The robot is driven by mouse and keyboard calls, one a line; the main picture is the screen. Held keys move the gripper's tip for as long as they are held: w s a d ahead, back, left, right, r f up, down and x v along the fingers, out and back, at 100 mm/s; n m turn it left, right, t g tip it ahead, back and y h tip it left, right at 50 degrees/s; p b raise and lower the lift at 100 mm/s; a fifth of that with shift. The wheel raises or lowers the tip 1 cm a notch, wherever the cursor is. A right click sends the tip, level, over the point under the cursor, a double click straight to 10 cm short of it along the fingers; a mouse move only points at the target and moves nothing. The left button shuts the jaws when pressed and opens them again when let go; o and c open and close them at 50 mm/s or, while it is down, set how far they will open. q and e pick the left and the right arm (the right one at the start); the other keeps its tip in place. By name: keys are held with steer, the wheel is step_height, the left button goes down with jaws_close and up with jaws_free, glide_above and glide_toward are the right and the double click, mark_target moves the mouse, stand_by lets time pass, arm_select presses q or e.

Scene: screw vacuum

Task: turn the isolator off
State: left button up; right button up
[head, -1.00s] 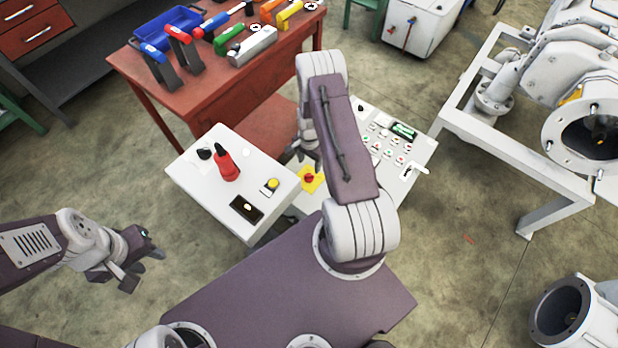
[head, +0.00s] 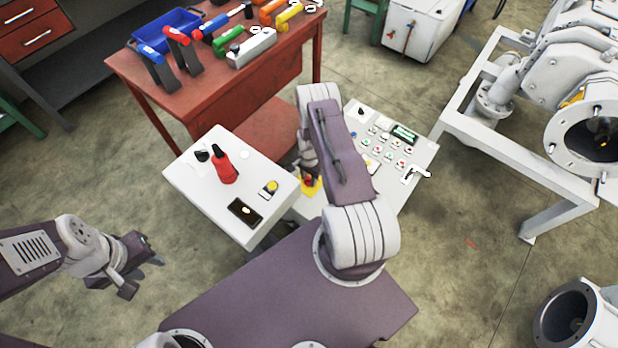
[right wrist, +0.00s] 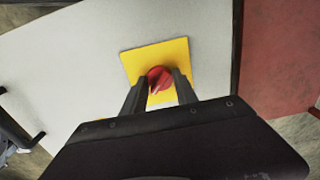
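The isolator is a red rotary knob (head: 308,181) on a yellow plate (head: 314,191), set on a pale panel. In the right wrist view the red knob (right wrist: 159,79) sits between my fingertips, with a pale mark on its lower left. The yellow plate (right wrist: 133,62) shows around it. My right gripper (head: 308,171) is at the knob, its fingers (right wrist: 159,84) apart on either side; firm contact cannot be made out. My left gripper (head: 155,252) hangs over the floor at the left, away from the panel; its opening is unclear.
A white box (head: 207,199) with a red handle (head: 223,170) and a yellow button (head: 270,187) stands just left of the isolator. A button panel (head: 402,175) lies to the right, partly behind my right arm. A red workbench (head: 215,85) with tools stands behind.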

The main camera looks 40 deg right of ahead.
jaws_close()
steer(key=shift+n, duration=0.3)
steer(key=n+b, duration=0.1)
steer(key=n, duration=0.1)
steer(key=shift+f+n, duration=0.1)
steer(key=shift+n, duration=0.2)
steer(key=n+b, duration=0.1)
steer(key=n, duration=0.3)
steer(key=shift+n, duration=0.3)
steer(key=n, duration=0.5)
steer(key=shift+b, duration=0.4)
steer(key=n, duration=0.5)
